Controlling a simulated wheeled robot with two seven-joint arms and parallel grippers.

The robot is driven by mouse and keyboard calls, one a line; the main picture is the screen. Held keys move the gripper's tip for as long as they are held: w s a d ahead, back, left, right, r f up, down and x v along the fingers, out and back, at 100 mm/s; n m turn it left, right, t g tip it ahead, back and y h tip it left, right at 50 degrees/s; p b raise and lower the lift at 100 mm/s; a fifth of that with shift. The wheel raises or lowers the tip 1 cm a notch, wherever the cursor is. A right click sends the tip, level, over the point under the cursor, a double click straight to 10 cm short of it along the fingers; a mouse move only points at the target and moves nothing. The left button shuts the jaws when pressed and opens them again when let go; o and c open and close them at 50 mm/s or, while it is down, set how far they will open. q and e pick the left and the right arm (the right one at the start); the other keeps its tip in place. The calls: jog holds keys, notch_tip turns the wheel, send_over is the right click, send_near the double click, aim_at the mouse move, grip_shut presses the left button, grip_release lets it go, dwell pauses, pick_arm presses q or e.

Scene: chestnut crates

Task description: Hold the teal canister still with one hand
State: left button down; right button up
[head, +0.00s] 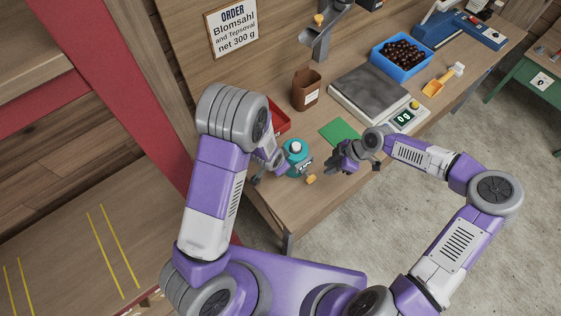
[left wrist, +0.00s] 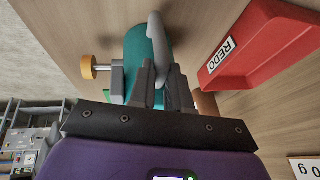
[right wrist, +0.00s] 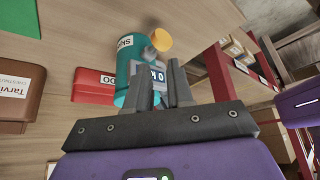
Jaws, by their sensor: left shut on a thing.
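The teal canister (head: 297,158) stands upright near the front edge of the workbench, with a white top, a grey handle and an orange knob (head: 311,179). My left gripper (head: 277,161) is beside it; in the left wrist view its fingers (left wrist: 164,85) are shut on the grey handle (left wrist: 155,45), with the teal body (left wrist: 134,50) behind. My right gripper (head: 335,166) is to the right of the canister, apart from it. In the right wrist view its fingers (right wrist: 162,85) are spread and empty, facing the canister (right wrist: 123,85), its orange knob and a small lettered panel (right wrist: 156,74).
A red REDO tray (head: 281,119) lies behind the canister, and a green mat (head: 345,127) behind my right gripper. A brown bag (head: 306,88), a scale (head: 370,92), a blue crate of chestnuts (head: 428,64) and a yellow scoop (head: 434,88) stand farther back.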

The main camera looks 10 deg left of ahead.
grip_shut()
dwell(1.4)
